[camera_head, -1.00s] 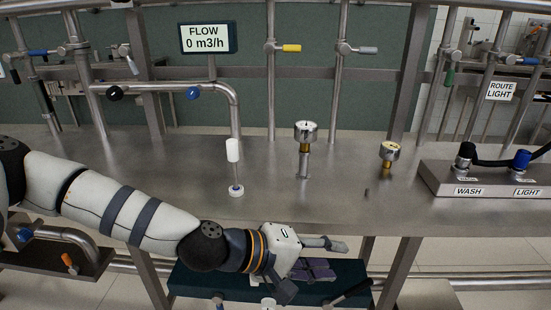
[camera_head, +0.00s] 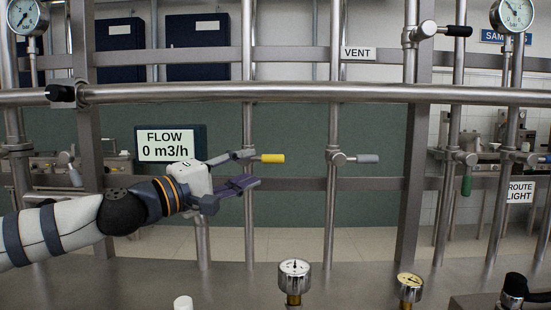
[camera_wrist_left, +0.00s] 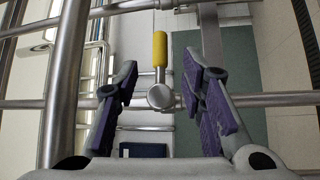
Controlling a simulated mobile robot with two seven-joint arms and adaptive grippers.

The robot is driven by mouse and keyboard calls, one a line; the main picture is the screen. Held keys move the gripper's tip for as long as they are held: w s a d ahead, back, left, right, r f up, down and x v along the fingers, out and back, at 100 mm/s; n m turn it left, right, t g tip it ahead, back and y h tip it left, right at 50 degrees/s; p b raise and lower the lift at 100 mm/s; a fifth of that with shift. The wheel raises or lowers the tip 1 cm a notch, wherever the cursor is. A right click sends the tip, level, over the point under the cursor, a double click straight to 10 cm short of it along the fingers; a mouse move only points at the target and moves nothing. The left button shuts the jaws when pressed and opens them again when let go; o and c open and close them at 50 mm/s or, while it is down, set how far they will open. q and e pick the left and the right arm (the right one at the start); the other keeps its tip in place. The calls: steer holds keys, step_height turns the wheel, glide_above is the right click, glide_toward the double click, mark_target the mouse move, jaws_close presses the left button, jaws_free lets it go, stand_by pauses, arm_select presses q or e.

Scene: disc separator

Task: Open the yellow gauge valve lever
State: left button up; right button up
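The yellow valve lever (camera_head: 272,158) sticks out sideways to the right from its valve on a vertical steel pipe (camera_head: 248,215) in the head view. In the left wrist view the yellow lever (camera_wrist_left: 160,50) points up from the round valve hub (camera_wrist_left: 160,96). My left gripper (camera_head: 250,168) is open just left of that valve, its purple-padded fingers apart. In the left wrist view the hub lies between the open fingers (camera_wrist_left: 164,98), with nothing gripped. My right gripper is not in view.
A grey-handled valve (camera_head: 366,158) sits on the neighbouring pipe to the right. The flow display (camera_head: 168,145) reads 0 m3/h behind my left arm. A horizontal rail (camera_head: 300,95) crosses above. Two gauges, one (camera_head: 294,275) nearer the middle, stand below.

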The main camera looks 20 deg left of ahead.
mark_target(268, 161)
arm_select(q)
steer(key=x, duration=0.8)
steer(key=shift+d, duration=0.1)
jaws_close()
